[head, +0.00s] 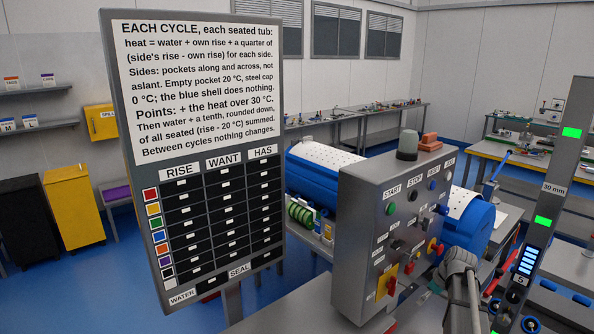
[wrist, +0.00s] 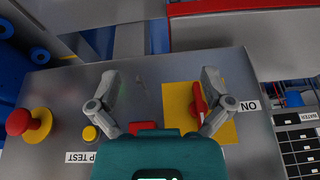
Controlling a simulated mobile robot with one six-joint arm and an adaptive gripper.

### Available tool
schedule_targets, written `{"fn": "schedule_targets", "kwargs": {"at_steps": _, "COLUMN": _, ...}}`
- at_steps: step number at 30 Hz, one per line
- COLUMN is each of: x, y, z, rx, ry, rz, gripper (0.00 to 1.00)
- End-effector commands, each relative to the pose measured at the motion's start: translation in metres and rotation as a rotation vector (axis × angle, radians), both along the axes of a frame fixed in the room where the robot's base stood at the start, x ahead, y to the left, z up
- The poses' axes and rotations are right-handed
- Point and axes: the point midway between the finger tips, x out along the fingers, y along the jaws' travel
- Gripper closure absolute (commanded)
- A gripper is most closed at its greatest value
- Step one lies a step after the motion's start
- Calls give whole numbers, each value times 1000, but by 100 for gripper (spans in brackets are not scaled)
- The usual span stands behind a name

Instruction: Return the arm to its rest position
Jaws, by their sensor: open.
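My gripper (wrist: 159,78) is open in the wrist view, its two grey fingers spread wide with nothing held between them. It is over the face of the grey control box, which also shows in the head view (head: 360,225). The right finger is over or beside the red switch handle (wrist: 199,104) on its yellow plate (wrist: 224,126); I cannot tell whether they touch. In the head view, part of my grey arm (head: 462,275) shows at the box's right side; my fingers cannot be made out there.
A red mushroom button (wrist: 18,122) and a yellow button (wrist: 90,133) stick out of the panel. The large sign board (head: 203,90) stands left of the box. A blue drum machine (head: 310,172) is behind it. A grey post with green lights (head: 552,205) stands at right.

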Motion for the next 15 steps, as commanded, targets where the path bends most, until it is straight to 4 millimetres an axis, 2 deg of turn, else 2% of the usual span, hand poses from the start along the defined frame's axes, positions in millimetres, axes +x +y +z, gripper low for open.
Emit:
{"fn": "schedule_targets", "kwargs": {"at_steps": 1, "x": -8, "y": 18, "z": -2, "rx": 1, "ry": 19, "rz": -13, "gripper": 0}}
{"fn": "schedule_targets", "kwargs": {"at_steps": 6, "x": -31, "y": 74, "z": -6, "rx": -2, "ry": 98, "rz": -102, "gripper": 0}}
{"fn": "schedule_targets", "kwargs": {"at_steps": 15, "x": -84, "y": 165, "z": -14, "rx": -40, "ry": 225, "rz": -284, "gripper": 0}}
